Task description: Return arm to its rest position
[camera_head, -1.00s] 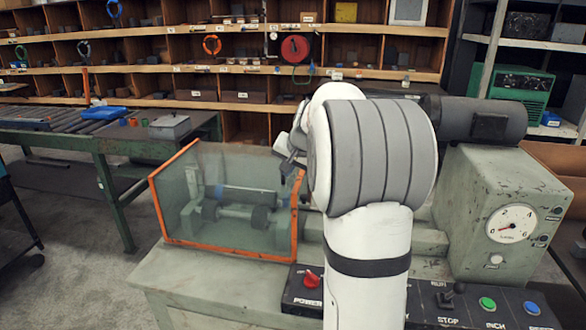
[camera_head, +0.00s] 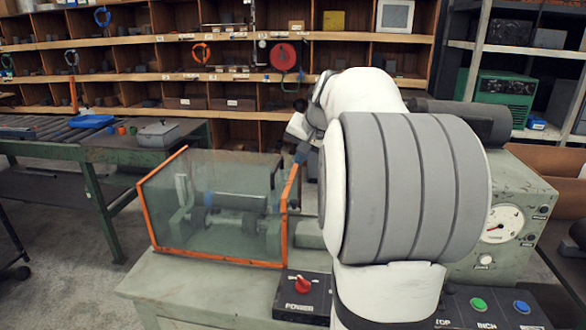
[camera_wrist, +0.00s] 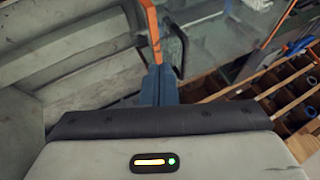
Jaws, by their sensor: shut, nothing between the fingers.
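My arm fills the middle right of the head view, with its grey-banded joint close to the camera. My gripper (camera_head: 301,154) shows partly behind the arm, near the right orange edge of the clear guard (camera_head: 215,205); I cannot tell whether it touches the guard. In the wrist view, the blue fingers (camera_wrist: 158,84) are together and hold nothing. The guard's orange edge (camera_wrist: 150,25) runs just beyond their tips. Behind the guard's panel, a grey pipe-like cylinder (camera_head: 235,200) and rollers show dimly.
The machine bench carries a red power knob (camera_head: 302,284), a green button (camera_head: 478,304) and a blue button (camera_head: 521,306). A gauge (camera_head: 502,223) is at the right. A green-legged roller table (camera_head: 85,150) stands left. Wooden shelves (camera_head: 230,85) line the back.

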